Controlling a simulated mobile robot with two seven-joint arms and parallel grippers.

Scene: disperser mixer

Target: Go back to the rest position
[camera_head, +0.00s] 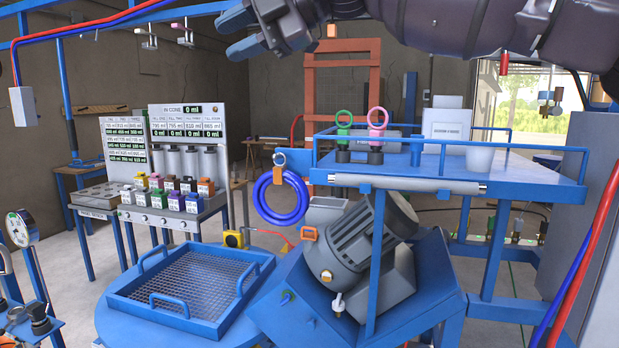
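My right gripper (226,37) is at the top of the head view, with its arm coming in from the upper right. Its two blue-grey fingers point left and stand apart, with nothing between them. It is in the air, high above the blue mixer equipment and in front of the grey wall. My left gripper is not in view.
Below are a blue mesh tray (190,283) with handles, a grey motor (358,243) and a blue hose ring (282,196). A blue shelf (520,171) holds a white cup (479,159). A dispensing panel (187,127) with colored bottles stands left. Blue overhead pipes (130,20) run near the gripper.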

